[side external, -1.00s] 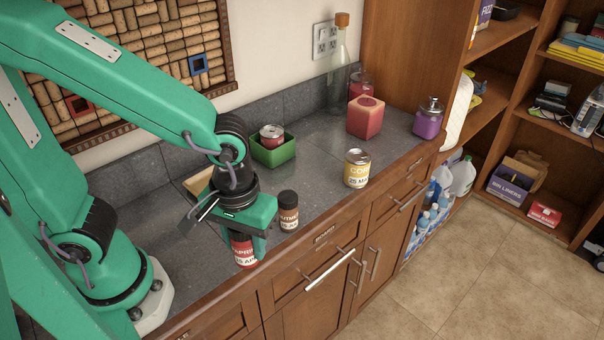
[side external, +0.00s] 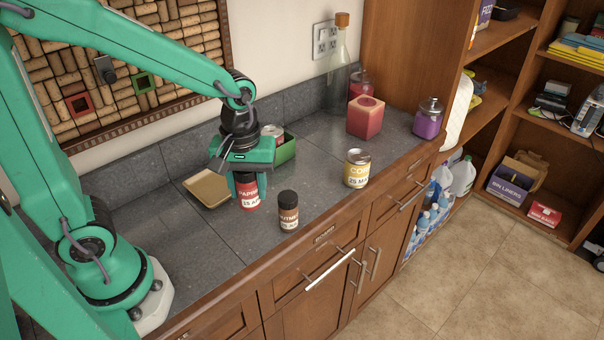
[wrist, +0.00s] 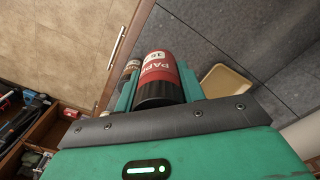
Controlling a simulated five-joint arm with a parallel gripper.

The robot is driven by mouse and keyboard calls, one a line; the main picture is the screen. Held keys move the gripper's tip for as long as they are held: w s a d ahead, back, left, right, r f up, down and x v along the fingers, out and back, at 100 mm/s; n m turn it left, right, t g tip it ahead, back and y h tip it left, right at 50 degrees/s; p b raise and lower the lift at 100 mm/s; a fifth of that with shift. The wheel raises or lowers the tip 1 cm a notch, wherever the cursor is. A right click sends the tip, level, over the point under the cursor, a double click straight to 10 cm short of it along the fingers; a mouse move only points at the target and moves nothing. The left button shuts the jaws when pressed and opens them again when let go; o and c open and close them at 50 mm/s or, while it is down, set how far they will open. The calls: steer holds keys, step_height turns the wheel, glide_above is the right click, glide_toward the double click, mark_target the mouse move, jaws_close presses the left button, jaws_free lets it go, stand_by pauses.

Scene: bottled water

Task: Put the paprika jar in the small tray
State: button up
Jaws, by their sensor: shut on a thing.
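The paprika jar (side external: 249,195) has a red label and, in the wrist view (wrist: 160,72), a dark lid. My gripper (side external: 246,174) is shut on it near its top, and the jar hangs upright; I cannot tell how far it is above the counter. The small tray (side external: 207,188) is tan and shallow and lies on the counter just left of the jar. Its near right part is close to the gripper in the side view. The tray also shows in the wrist view (wrist: 227,82), right of the jar, and it looks empty there.
A nutmeg jar (side external: 288,211) stands close to the right of the held jar. A green bin (side external: 287,151) with a can in it is behind my gripper. A yellow corn can (side external: 356,169) stands farther right. The counter's front left is bare.

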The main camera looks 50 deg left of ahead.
steer(key=w+a+n, duration=0.2)
steer(key=a, duration=0.7)
steer(key=shift+w+r, duration=0.15)
steer(key=shift+w, duration=0.05)
steer(key=shift+a, duration=0.2)
glide_above(217, 186)
step_height(217, 186, down, 7)
steer(key=shift+f, duration=0.1)
steer(key=shift+f, duration=1.95)
steer(key=shift+f, duration=0.15)
steer(key=o, duration=1)
